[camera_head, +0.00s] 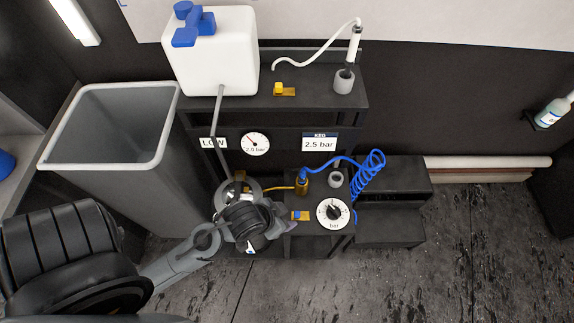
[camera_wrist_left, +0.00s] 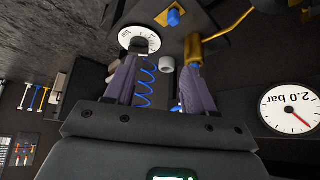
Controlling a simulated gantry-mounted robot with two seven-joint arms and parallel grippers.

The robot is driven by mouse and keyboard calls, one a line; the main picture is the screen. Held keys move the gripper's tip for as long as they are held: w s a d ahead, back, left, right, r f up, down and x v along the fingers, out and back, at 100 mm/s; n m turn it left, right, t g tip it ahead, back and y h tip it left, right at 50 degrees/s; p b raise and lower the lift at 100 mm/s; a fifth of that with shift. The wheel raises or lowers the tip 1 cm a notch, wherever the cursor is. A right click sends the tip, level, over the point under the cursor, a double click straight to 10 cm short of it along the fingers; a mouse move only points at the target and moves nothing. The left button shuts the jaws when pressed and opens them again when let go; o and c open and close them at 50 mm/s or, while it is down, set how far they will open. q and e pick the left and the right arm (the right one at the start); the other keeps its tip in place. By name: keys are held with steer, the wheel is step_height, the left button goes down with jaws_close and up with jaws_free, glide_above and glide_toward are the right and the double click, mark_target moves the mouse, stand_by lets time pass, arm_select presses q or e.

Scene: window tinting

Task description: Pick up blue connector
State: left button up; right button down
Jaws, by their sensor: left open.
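A blue coiled hose (camera_head: 368,178) hangs at the right side of the small stand, and its end runs left to a brass fitting (camera_head: 302,181). The blue connector cannot be told apart clearly there. In the left wrist view the blue hose (camera_wrist_left: 147,85) shows between the fingers, with the brass fitting (camera_wrist_left: 193,50) just beyond the right finger. My left gripper (camera_head: 283,219) is low at the front left of the stand, below the brass fitting. It also shows in the left wrist view (camera_wrist_left: 159,66), open with nothing between its fingertips. My right gripper is not in view.
A blue-handled valve (camera_head: 299,215) and a dial (camera_head: 332,213) sit close to my left gripper. A grey cup (camera_head: 335,180) stands beside the brass fitting. A tall grey bin (camera_head: 110,125) stands left. A white tank (camera_head: 212,55) sits on the shelf. Floor at right is clear.

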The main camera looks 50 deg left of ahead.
mark_target(302, 178)
arm_select(q)
steer(key=shift+w+a+f+n+t+y+b, duration=0.3)
steer(key=shift+w+a+f+t+b, duration=0.95)
steer(key=shift+w, duration=1.6)
steer(key=shift+w+a+f+n+t+y+b, duration=0.15)
steer(key=shift+w+a+f+n+t+b, duration=0.45)
steer(key=shift+w+a+f, duration=1.7)
steer(key=shift+w+a+f+n+t+y+b, duration=0.25)
steer(key=shift+w+a+f+t+b, duration=0.8)
steer(key=shift+w, duration=2.35)
steer(key=shift+d+r, duration=0.1)
steer(key=shift+d, duration=0.15)
steer(key=shift+c, duration=0.6)
jaws_close()
